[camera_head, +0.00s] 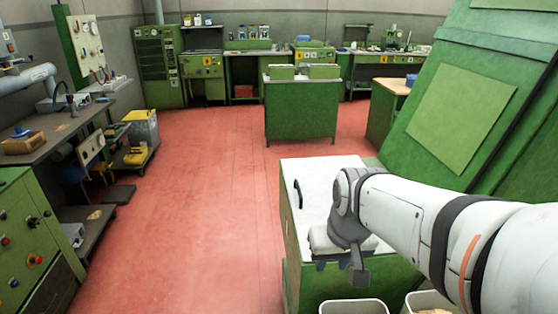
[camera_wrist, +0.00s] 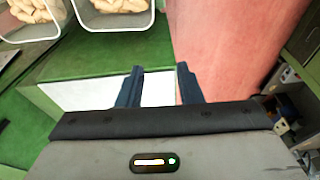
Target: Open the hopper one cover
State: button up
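A green box-like unit (camera_head: 291,258) with a flat white top (camera_head: 318,175) stands at lower centre in the head view. The white top appears to be the cover, lying flat; no label for hopper one is readable. A dark curved handle (camera_head: 298,197) is near its left edge. My gripper (camera_head: 341,268) is over the front part of the white top, pointing down, with nothing held. In the wrist view my gripper (camera_wrist: 160,68) has its two dark fingers apart, with part of the white top (camera_wrist: 88,94) behind them. The handle is not seen there.
Two white bins (camera_head: 352,308) stand in front of the unit; the wrist view shows cork pieces (camera_wrist: 38,10) in them. A tall sloped green panel (camera_head: 460,110) rises at right. Red floor (camera_head: 190,200) is clear to the left, up to a workbench (camera_head: 60,135).

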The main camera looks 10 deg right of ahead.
jog(key=w+r+y+p, duration=0.1)
jog(key=w+r+p, duration=0.15)
jog(key=w, duration=0.75)
jog(key=w+r+p, duration=0.2)
jog(key=w+p, duration=0.1)
jog(key=w, duration=0.7)
jog(key=t+p, duration=0.2)
jog(key=p, duration=0.2)
send_near(297, 183)
jog(key=shift+m+y, duration=0.3)
jog(key=shift+y, duration=0.1)
jog(key=shift+w+d+p+x, duration=0.15)
jog(key=shift+p+x, duration=0.2)
jog(key=shift+x, duration=0.95)
jog(key=shift+d+p+x, duration=0.15)
jog(key=shift+p+x, duration=0.15)
jog(key=shift+x, duration=1)
jog(key=shift+w+d+p+x, duration=0.15)
jog(key=shift+p+x, duration=0.2)
jog(key=shift+x, duration=0.95)
jog(key=shift+s, duration=0.15)
jog(key=shift+c, duration=0.5)
grip_shut()
